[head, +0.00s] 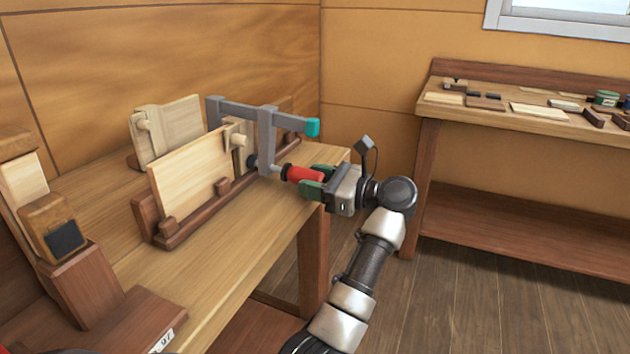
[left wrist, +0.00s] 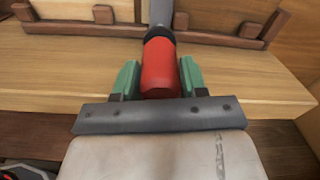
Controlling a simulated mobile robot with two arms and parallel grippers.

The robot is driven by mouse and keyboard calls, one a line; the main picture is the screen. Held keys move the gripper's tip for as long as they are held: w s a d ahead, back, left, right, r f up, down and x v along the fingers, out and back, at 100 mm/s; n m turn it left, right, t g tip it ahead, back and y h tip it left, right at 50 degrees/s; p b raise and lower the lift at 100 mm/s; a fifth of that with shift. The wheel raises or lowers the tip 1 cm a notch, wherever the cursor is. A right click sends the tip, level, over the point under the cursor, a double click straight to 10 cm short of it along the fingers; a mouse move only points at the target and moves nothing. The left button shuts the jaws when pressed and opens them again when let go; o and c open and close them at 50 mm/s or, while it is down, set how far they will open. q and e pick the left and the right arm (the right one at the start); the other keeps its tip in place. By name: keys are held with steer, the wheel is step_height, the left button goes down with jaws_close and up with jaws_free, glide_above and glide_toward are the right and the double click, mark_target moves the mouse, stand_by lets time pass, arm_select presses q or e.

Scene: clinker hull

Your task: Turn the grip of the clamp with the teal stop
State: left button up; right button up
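The clamp (head: 268,135) is a grey metal bar clamp with a teal stop (head: 313,127) at the end of its upper bar. It sits at the wooden boards on the bench. Its red grip (head: 303,174) points out toward the bench's right edge. My left gripper (head: 316,179) has its green fingers on both sides of the red grip, closed against it. In the left wrist view the red grip (left wrist: 160,68) lies between the two green fingers, with the dark collar and grey shaft beyond it. My right gripper is not in view.
A pale board (head: 190,178) stands in a dark wooden rack on the bench (head: 235,240), with another board (head: 172,128) behind it. A wooden block stand (head: 85,285) is at the near left. A second bench (head: 515,128) with small parts stands at the right, beyond open floor.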

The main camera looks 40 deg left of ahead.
arm_select(q)
steer(key=c, duration=0.4)
steer(key=shift+c, duration=0.2)
steer(key=shift+m, duration=0.3)
steer(key=shift+m+g, duration=0.3)
steer(key=shift+m, duration=0.9)
steer(key=shift+m+p, duration=0.4)
steer(key=shift+m, duration=1.3)
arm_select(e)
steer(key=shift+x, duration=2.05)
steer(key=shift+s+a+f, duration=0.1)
